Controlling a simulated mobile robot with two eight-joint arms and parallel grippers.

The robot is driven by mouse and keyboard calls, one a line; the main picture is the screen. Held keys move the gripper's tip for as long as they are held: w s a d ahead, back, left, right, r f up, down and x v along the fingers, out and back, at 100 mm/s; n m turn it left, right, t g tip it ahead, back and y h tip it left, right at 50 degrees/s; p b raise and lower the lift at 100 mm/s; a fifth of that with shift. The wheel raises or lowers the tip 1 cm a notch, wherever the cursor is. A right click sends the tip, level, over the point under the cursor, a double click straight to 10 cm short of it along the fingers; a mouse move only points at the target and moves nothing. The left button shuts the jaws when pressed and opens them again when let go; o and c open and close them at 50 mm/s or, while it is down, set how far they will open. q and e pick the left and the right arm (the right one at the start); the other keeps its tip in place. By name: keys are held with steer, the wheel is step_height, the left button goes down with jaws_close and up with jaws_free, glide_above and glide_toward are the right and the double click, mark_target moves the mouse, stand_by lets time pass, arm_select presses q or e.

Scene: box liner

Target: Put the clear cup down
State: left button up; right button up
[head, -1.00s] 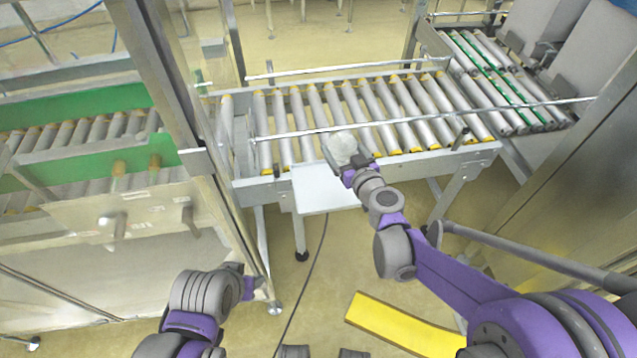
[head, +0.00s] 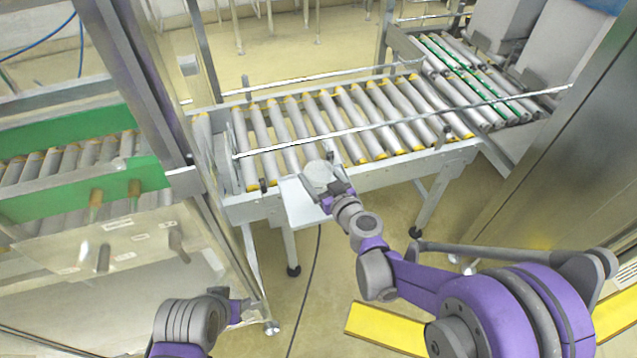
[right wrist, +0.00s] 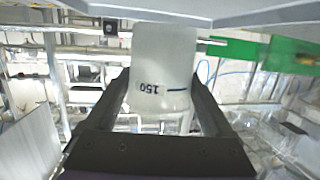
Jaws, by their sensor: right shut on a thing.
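The clear cup (head: 318,174) is a translucent, whitish vessel. My right gripper (head: 324,189) is shut on it, over the small white shelf (head: 302,206) at the front of the roller conveyor. In the right wrist view the cup (right wrist: 165,65) stands between both fingers (right wrist: 164,100), with an upside-down "150" and a dark line on its side. Its far end meets a pale panel at the top edge of that view; I cannot tell whether it touches. My left gripper (head: 248,307) is low at the left, away from the cup, and its jaws are too small to read.
The roller conveyor (head: 335,125) with a thin front rail runs behind the shelf. A metal-framed machine (head: 140,90) with green panels stands at left. A steel cabinet (head: 560,150) stands at right. A yellow strip (head: 385,333) lies on the floor.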

steer(key=shift+f, duration=1.3)
steer(key=shift+f+b, duration=0.15)
steer(key=shift+b, duration=0.15)
steer(key=o, duration=1)
steer(key=shift+o, duration=0.2)
steer(key=shift+s+d+r, duration=0.15)
steer(key=shift+s+r, duration=0.1)
steer(key=p+v, duration=0.1)
steer(key=v, duration=1)
steer(key=shift+s, duration=0.2)
